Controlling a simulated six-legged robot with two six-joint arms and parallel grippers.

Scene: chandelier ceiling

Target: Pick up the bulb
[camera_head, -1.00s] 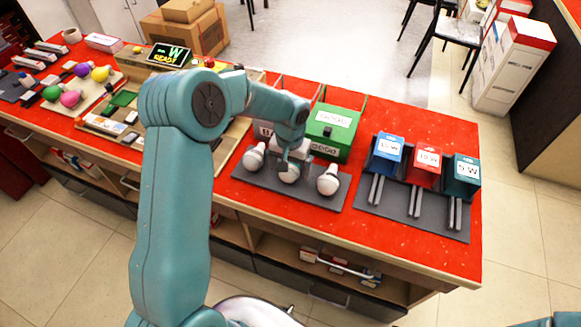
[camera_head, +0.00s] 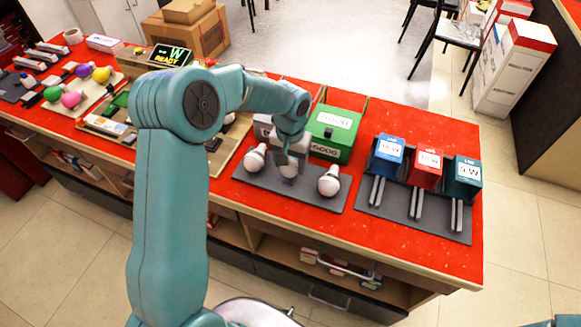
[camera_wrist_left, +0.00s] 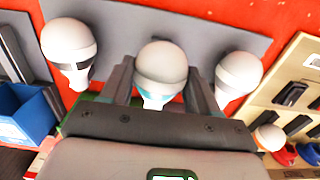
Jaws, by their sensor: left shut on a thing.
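Three white bulbs stand in a row on a grey mat (camera_head: 330,201): a left bulb (camera_head: 254,159), a middle bulb (camera_head: 289,171) and a right bulb (camera_head: 328,181). My left gripper (camera_head: 290,158) is over the middle bulb and partly covers it in the head view. In the left wrist view the middle bulb (camera_wrist_left: 161,62) sits between the two dark fingers, which are shut on it. The other bulbs stand at either side, the right one (camera_wrist_left: 67,42) and the left one (camera_wrist_left: 239,72). I cannot tell whether the held bulb is clear of the mat. My right gripper is not in view.
A green box (camera_head: 333,131) stands just behind the bulbs. Blue (camera_head: 388,155), red (camera_head: 427,168) and teal (camera_head: 464,179) boxes stand on another grey mat to the right. A wooden tray lies left. The red counter's (camera_head: 300,217) front strip is clear.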

